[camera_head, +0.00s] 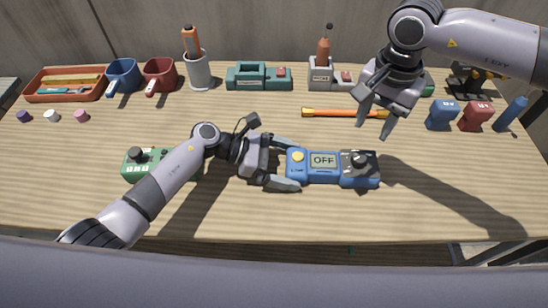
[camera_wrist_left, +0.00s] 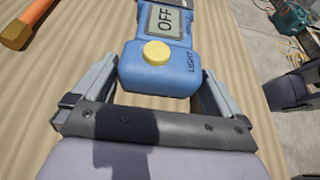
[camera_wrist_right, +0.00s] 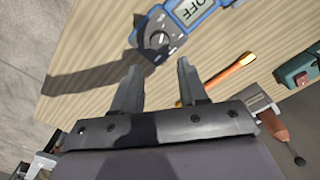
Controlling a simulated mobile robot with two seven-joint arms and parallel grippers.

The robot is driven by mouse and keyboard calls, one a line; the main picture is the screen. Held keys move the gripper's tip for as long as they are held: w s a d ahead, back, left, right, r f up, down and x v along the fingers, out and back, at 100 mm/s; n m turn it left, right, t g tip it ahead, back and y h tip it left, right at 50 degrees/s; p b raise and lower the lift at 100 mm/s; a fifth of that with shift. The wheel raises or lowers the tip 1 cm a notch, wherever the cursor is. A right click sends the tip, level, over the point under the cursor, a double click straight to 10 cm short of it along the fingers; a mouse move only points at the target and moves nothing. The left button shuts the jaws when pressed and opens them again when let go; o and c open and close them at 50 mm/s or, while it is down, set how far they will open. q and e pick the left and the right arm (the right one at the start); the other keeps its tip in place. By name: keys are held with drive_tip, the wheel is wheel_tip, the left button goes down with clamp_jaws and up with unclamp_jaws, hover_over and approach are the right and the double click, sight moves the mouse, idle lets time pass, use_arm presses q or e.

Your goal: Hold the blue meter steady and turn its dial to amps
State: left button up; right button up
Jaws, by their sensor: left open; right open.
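The blue meter (camera_head: 325,178) lies flat on the table, its screen reading OFF, with a yellow LIGHT button on its left end and a black dial (camera_head: 358,159) on its right end. The meter also shows in the left wrist view (camera_wrist_left: 160,77). My left gripper (camera_head: 283,164) is open, its fingers on either side of the meter's button end; I cannot tell whether they touch it. My right gripper (camera_head: 372,122) is open and empty above the table, behind and to the right of the dial. The dial shows ahead of its fingers in the right wrist view (camera_wrist_right: 158,40).
A green meter (camera_head: 131,164) lies partly behind my left arm. Blue (camera_head: 441,115) and red (camera_head: 476,116) tools and a blue bottle-like item (camera_head: 511,114) stand at right. Cups, a tray and toolboxes line the back. The front right is clear.

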sight(360, 157)
use_arm(q)
drive_tip(key=shift+d+f, duration=0.1)
drive_tip(key=shift+d, duration=0.2)
drive_tip(key=c, duration=0.9)
drive_tip(key=shift+c, duration=0.6)
use_arm(e)
drive_tip(key=o, duration=0.3)
drive_tip(key=shift+o, duration=0.2)
wheel_tip(360, 157, down, 10)
drive_tip(key=shift+r+m, duration=0.15)
drive_tip(key=shift+m, duration=0.85)
